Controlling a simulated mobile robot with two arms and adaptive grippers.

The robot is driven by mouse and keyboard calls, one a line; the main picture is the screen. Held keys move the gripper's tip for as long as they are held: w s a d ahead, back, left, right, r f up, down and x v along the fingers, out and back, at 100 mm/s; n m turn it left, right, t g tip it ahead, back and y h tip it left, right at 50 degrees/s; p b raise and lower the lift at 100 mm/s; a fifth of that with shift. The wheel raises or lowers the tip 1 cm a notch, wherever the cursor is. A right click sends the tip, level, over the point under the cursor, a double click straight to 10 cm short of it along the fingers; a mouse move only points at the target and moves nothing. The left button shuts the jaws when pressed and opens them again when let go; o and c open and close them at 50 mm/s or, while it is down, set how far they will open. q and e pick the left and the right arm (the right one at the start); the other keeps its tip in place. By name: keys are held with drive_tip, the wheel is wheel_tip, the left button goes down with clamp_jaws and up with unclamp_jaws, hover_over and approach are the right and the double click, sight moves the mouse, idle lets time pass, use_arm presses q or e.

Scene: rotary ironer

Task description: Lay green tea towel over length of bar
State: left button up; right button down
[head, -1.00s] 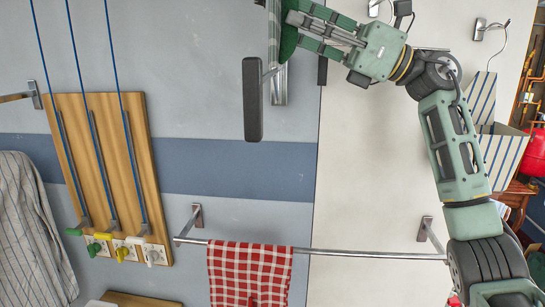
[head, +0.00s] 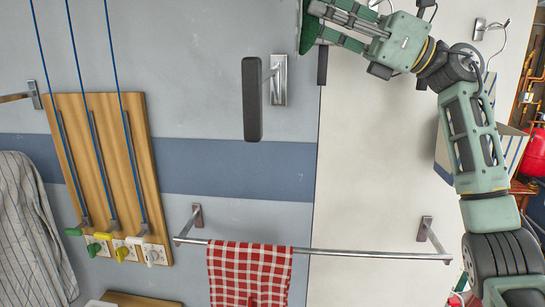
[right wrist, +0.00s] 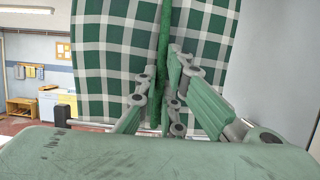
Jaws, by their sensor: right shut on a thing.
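The green-and-white checked tea towel (right wrist: 105,50) hangs in two panels in the right wrist view, with a plain green strip between them. My right gripper (right wrist: 165,95) is shut on the towel there. In the head view, the right gripper (head: 318,22) is at the top edge, well above the bar, and only a dark green piece of the towel (head: 307,35) shows. The metal bar (head: 370,252) runs across the lower wall between two brackets. Its right part is bare. My left gripper is not in view.
A red checked towel (head: 248,272) hangs over the bar's left part. A dark padded handle (head: 252,98) on a wall bracket stands above it. A wooden board with blue cords (head: 100,160) and a striped cloth (head: 30,230) are at left. A striped box (head: 515,148) is at right.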

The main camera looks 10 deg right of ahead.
drive_tip(key=shift+s+d, duration=0.2)
drive_tip(key=shift+d, duration=0.55)
drive_tip(key=shift+s+d, duration=0.25)
drive_tip(key=shift+d, duration=0.5)
drive_tip(key=shift+s+d, duration=0.2)
drive_tip(key=shift+d, duration=0.55)
drive_tip(key=shift+a, duration=0.1)
